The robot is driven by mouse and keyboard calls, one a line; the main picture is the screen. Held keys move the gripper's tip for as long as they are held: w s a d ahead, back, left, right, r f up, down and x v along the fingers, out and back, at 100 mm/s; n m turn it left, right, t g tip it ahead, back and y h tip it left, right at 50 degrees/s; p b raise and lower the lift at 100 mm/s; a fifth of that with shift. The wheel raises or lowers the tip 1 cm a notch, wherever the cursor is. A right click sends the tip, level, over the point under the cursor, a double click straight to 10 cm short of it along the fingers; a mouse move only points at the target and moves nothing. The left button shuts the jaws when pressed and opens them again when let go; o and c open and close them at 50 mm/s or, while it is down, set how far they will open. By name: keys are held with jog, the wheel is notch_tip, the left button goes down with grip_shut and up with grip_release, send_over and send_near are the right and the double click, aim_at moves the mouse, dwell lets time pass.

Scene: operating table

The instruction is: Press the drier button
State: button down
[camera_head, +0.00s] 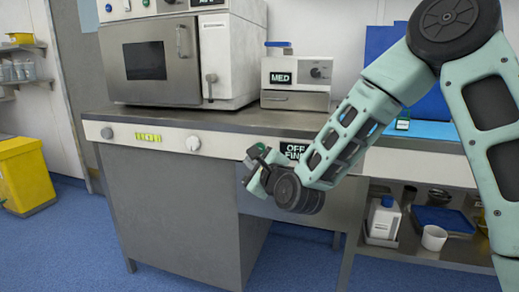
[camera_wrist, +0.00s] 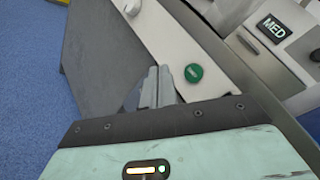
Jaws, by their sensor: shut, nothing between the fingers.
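A round green button (camera_wrist: 194,73) with small lettering sits on the white front panel of the counter in the wrist view. In that view my gripper (camera_wrist: 157,72) is shut and empty, its fingertips just left of the button. I see a gap in the picture between the tips and the button, and cannot tell the depth. In the head view my gripper (camera_head: 251,168) is in front of the panel, left of the OFF label (camera_head: 296,149), and largely covers the button's area.
The counter panel (camera_head: 230,144) also carries a pale knob (camera_head: 193,143) and a green display (camera_head: 148,138). Above stand a large steel oven-like machine (camera_head: 150,60) and a MED box (camera_head: 295,80). Floor in front is clear.

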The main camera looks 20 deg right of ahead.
jog(key=w+d, duration=0.4)
jog(key=w, duration=0.1)
jog(key=shift+w, duration=0.25)
dwell(1.9)
jog(key=shift+w+d+p, duration=0.15)
jog(key=shift+w+p, duration=0.15)
jog(key=shift+w+d, duration=0.25)
jog(key=shift+w, duration=0.05)
dwell(0.8)
jog(key=shift+s+a, duration=0.45)
jog(key=shift+s, duration=0.2)
dwell(0.3)
jog(key=shift+s+a, duration=0.75)
jog(key=shift+s, duration=0.3)
jog(key=shift+s+a, duration=0.75)
jog(key=shift+s, duration=0.25)
